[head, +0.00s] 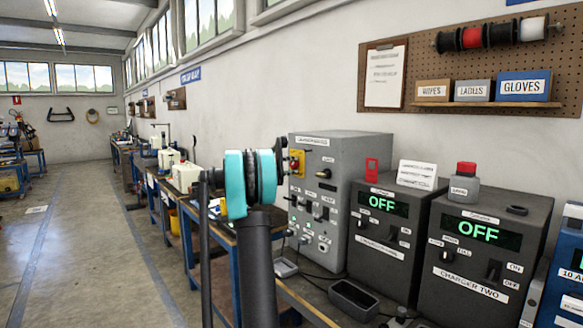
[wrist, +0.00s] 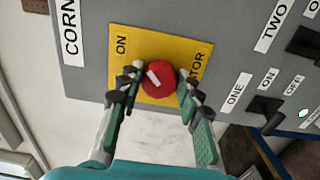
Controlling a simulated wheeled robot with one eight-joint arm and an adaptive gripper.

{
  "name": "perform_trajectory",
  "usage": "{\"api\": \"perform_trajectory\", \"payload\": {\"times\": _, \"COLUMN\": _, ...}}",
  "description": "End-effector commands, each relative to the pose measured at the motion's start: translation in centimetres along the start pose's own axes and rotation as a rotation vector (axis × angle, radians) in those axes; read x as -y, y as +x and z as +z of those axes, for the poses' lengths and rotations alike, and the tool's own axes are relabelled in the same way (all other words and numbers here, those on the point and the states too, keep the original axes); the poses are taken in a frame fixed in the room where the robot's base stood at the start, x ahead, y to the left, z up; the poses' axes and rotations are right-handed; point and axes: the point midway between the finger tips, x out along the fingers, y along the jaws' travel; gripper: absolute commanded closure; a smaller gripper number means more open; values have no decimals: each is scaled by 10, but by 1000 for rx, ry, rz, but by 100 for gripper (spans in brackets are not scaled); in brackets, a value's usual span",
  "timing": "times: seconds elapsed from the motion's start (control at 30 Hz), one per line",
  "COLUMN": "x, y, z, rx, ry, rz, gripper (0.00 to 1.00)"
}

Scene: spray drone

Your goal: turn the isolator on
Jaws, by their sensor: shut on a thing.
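The isolator is a round red knob (wrist: 158,79) with a white mark, on a yellow plate (wrist: 193,50) on a grey panel. It shows in the wrist view, and its yellow plate (head: 296,158) shows small in the head view. The white mark lies slanted across the knob. "ON" is printed on the plate left of the knob; another word is partly hidden by a finger. My gripper (wrist: 157,82) is shut on the knob, one finger on each side. In the head view my arm hides part of the gripper.
The grey cabinet (head: 335,147) carries other switches; switch one (wrist: 268,108) is close right of the plate in the wrist view. Charger one (head: 380,250) and charger two (head: 475,275) both display OFF. A dark tray (head: 353,298) sits on the bench. Open floor lies left.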

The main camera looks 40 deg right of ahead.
Motion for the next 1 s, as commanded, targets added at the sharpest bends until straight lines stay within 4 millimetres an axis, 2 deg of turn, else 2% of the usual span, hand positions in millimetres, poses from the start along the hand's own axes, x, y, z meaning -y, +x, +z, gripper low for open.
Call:
{"api": "perform_trajectory", "payload": {"times": 0.03, "x": 2, "y": 0, "z": 1, "rx": 2, "ry": 2, "rz": -3, "gripper": 63}}
{"api": "perform_trajectory", "payload": {"times": 0.2, "x": 1, "y": 0, "z": 0, "rx": 1, "ry": 1, "rz": -2, "gripper": 44}}
{"api": "perform_trajectory", "payload": {"times": 0.57, "x": 0, "y": -6, "z": 0, "rx": -1, "ry": 0, "rz": -1, "gripper": 44}}
{"api": "perform_trajectory", "payload": {"times": 0.67, "x": 0, "y": -18, "z": 0, "rx": -2, "ry": 0, "rz": -1, "gripper": 44}}
{"api": "perform_trajectory", "payload": {"times": 1.0, "x": 1, "y": -86, "z": -1, "rx": -3, "ry": 0, "rz": -1, "gripper": 44}}
